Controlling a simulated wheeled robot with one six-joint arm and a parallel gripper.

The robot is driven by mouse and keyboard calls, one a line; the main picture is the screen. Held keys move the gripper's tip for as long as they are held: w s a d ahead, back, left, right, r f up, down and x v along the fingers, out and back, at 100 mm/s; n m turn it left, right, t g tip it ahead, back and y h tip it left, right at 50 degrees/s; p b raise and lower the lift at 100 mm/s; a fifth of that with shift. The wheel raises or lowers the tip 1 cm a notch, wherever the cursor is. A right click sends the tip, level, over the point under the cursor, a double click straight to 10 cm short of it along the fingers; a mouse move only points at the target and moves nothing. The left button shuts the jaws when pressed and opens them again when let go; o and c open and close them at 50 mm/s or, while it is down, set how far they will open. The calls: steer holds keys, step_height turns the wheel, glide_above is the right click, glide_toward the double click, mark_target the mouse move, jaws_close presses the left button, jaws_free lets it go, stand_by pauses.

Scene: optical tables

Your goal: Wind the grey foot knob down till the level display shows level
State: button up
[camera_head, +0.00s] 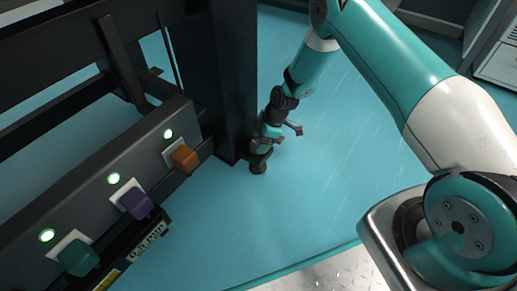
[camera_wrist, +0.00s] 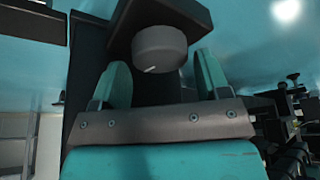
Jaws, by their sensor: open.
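The grey foot knob (camera_wrist: 160,48), a short round cylinder with a white mark, hangs under a dark bracket (camera_wrist: 150,10) in the wrist view. It lies between the two teal fingertips of my gripper (camera_wrist: 162,72), with a gap on each side; the gripper is open. In the head view my gripper (camera_head: 276,138) is low beside the black table leg (camera_head: 228,80), close to a dark foot (camera_head: 258,166) at its base. I cannot make out the level display for certain; a lettered panel (camera_head: 148,241) at lower left is too small to read.
A dark rail (camera_head: 95,185) at left carries an orange knob (camera_head: 183,158), a purple knob (camera_head: 136,203) and a teal knob (camera_head: 77,257), each beside a lit green lamp. The blue floor (camera_head: 330,150) right of the leg is clear apart from my arm.

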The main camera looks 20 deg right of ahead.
steer(key=shift+x, duration=1)
steer(key=c, duration=0.6)
steer(key=shift+c, duration=0.2)
steer(key=shift+r+m, duration=0.1)
steer(key=shift+m, duration=0.2)
steer(key=shift+r+m+t+p, duration=0.1)
steer(key=shift+m+t+p, duration=0.25)
steer(key=shift+p, duration=0.35)
steer(key=shift+m+t+h+p, duration=0.35)
steer(key=shift+m+h+p, duration=0.05)
steer(key=shift+m+p, duration=0.8)
steer(key=shift+m+t+h+p, duration=0.35)
steer(key=shift+m+p, duration=0.5)
steer(key=shift+m, duration=0.45)
steer(key=shift+m+t+h+p, duration=0.25)
steer(key=shift+m+t+p, duration=0.2)
steer(key=shift+m+p, duration=0.6)
steer(key=shift+m, duration=0.3)
